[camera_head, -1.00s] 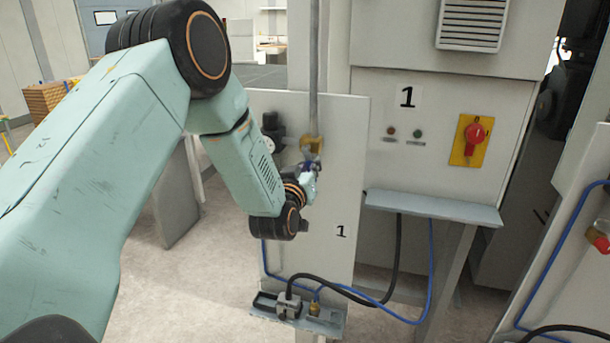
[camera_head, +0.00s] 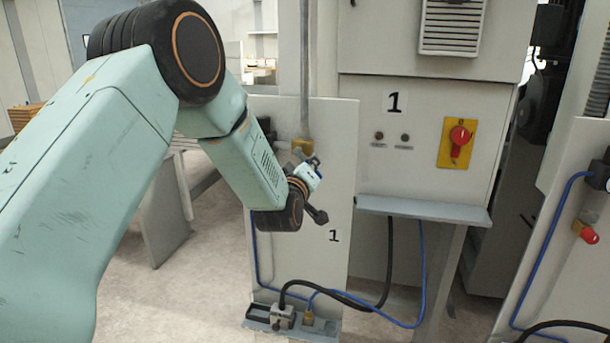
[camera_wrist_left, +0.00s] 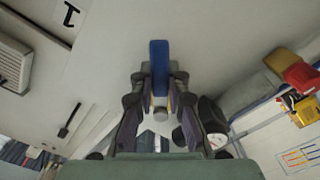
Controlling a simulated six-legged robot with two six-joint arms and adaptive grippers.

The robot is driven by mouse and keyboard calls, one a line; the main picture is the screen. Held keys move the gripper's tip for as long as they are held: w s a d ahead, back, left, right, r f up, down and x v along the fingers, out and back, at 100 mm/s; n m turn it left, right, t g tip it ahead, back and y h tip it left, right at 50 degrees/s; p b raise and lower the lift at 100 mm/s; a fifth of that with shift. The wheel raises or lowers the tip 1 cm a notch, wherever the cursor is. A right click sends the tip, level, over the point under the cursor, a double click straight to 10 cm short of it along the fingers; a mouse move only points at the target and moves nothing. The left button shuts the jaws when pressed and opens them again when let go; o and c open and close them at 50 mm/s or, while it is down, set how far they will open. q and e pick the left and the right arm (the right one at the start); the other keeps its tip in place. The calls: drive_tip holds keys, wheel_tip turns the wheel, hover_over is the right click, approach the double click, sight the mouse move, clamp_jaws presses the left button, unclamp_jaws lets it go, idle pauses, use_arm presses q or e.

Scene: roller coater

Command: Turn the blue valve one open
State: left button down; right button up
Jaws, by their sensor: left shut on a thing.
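The blue valve handle (camera_wrist_left: 159,65) stands between the fingers of my left gripper (camera_wrist_left: 160,82) in the left wrist view. The fingers are shut on it. In the head view my left gripper (camera_head: 311,166) is at the pale panel marked 1, just below the brass fitting (camera_head: 303,146) on the vertical pipe. The fingers and wrist hide most of the valve there, so the handle's exact angle is hard to tell. My right gripper is in neither view.
A round gauge (camera_wrist_left: 211,121) is close to the fingers. Hoses (camera_head: 380,305) hang below.

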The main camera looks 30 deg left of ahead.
use_arm(q)
drive_tip(key=n+b, duration=0.1)
drive_tip(key=n, duration=0.1)
drive_tip(key=d+r+n+b, duration=0.1)
drive_tip(key=n+b, duration=0.1)
drive_tip(key=n, duration=0.1)
drive_tip(key=shift+w+d+r, duration=0.1)
drive_tip(key=shift+r, duration=0.1)
drive_tip(key=shift+d+r+n+b, duration=0.1)
drive_tip(key=shift+r+n+b, duration=0.2)
drive_tip(key=shift+n, duration=0.45)
drive_tip(key=shift+r+n+b, duration=0.25)
drive_tip(key=shift+n+b, duration=0.1)
drive_tip(key=shift+n, duration=0.45)
drive_tip(key=shift+d+r+n+b, duration=0.1)
drive_tip(key=shift+r+n+b, duration=0.2)
drive_tip(key=shift+n, duration=0.45)
drive_tip(key=shift+a, duration=0.1)
drive_tip(key=c, duration=1.3)
unclamp_jaws()
drive_tip(key=shift+w, duration=0.1)
drive_tip(key=shift+r, duration=0.1)
drive_tip(key=v, duration=1.2)
